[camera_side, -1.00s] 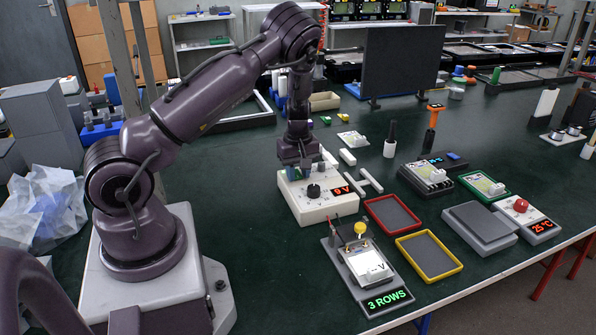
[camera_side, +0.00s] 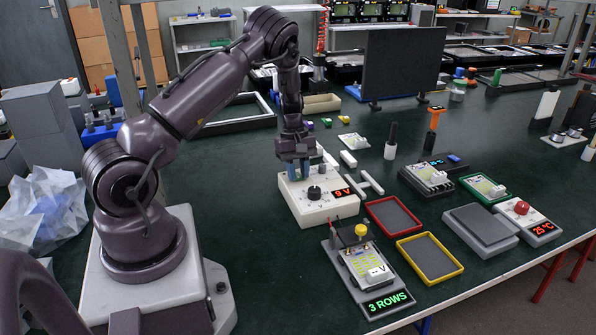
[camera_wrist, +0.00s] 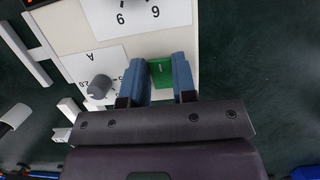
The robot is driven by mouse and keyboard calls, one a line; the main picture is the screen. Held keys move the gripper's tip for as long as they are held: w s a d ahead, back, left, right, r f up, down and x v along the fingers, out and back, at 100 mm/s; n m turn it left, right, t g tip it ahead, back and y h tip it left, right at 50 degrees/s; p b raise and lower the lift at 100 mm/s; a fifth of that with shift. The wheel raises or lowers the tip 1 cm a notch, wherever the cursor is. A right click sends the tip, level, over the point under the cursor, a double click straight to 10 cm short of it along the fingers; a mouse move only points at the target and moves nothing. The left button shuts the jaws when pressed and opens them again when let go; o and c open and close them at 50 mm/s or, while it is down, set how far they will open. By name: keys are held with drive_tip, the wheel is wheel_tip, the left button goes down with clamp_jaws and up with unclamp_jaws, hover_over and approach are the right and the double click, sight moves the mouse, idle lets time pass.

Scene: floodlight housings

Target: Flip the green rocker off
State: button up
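The green rocker (camera_wrist: 161,72) shows in the wrist view on the white face of the power supply box (camera_wrist: 75,30). It lies between the two blue fingers of my gripper (camera_wrist: 161,82), which stand apart. The fingers hide its sides, so I cannot tell whether they touch it. In the side view my gripper (camera_side: 299,174) points down at the back left part of the box (camera_side: 325,209), and the rocker cannot be made out there. The box has a dark knob (camera_side: 314,192) and a red display (camera_side: 343,194) reading 9 V.
White bars (camera_side: 371,182) lie right of the box. A grey device (camera_side: 370,282) reading 3 ROWS with a yellow knob (camera_side: 361,230), a red-rimmed tray (camera_side: 393,213) and a yellow-rimmed tray (camera_side: 429,257) stand in front and to the right. A dark panel (camera_side: 402,62) stands behind.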

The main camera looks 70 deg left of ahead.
drive_tip(key=o, duration=0.4)
drive_tip(key=shift+o, duration=0.2)
drive_tip(key=shift+r, duration=0.15)
drive_tip(key=v, duration=1.2)
drive_tip(key=shift+r, duration=0.35)
drive_tip(key=shift+a, duration=0.1)
